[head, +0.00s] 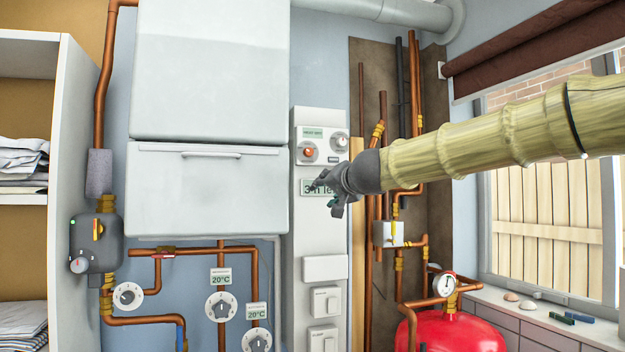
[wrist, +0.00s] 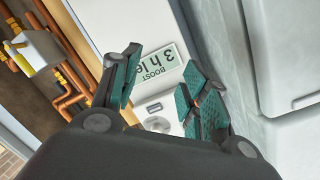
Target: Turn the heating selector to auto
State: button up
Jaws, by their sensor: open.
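A tall white control panel (head: 305,235) stands on the wall right of the white boiler. Near its top are an orange-red knob (head: 308,152) and a white dial (head: 340,142), under a small green label (head: 313,133) too small to read surely. I cannot tell for certain which of these is the heating selector or where it points. Below them a display (head: 307,187) reads about "3 h le…", partly covered by my gripper (head: 323,188). The wrist view shows this display (wrist: 157,66) with "BOOST", and a round pale part (wrist: 157,124) between the fingers. My gripper is open and empty.
The white boiler (head: 210,190) adjoins the panel on the left. Copper pipes (head: 380,240) and a red tank (head: 455,332) stand to the right. Dials (head: 222,306) sit on pipes below the boiler. A shelf with folded cloths (head: 22,160) is at far left.

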jog(key=t+y, duration=0.1)
send_near(310, 152)
jog(key=v, duration=0.2)
jog(key=p+x, duration=0.2)
jog(key=x, duration=0.8)
jog(key=shift+w+r, duration=0.1)
jog(key=shift+w, duration=0.05)
grip_shut()
